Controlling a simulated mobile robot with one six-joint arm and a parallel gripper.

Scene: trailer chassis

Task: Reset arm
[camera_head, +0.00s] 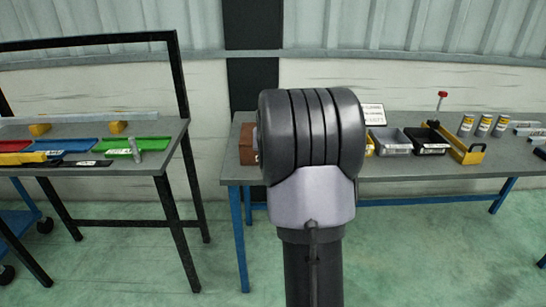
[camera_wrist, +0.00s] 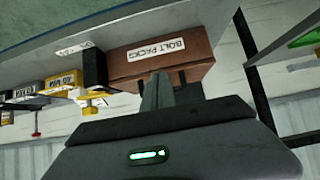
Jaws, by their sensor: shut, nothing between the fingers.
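My arm (camera_head: 312,150) stands upright in the middle of the head view, its thick dark joint in front of the right workbench. My gripper's fingers are hidden there. In the wrist view my gripper (camera_wrist: 158,88) is shut with nothing between its fingers. Its fingertips overlap a brown box (camera_wrist: 190,52) labelled "BOLT PACKS" in the picture; I cannot tell how far apart they are. The wrist picture looks upside down, with the bench top at the upper left. A status light glows green on the gripper body.
The right workbench (camera_head: 420,170) carries the brown box (camera_head: 247,145), grey bins (camera_head: 390,142), a yellow tool tray (camera_head: 462,150) and several cans (camera_head: 484,125). The left workbench (camera_head: 160,158) holds coloured trays (camera_head: 125,143). A gap of green floor (camera_head: 212,255) lies between the benches.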

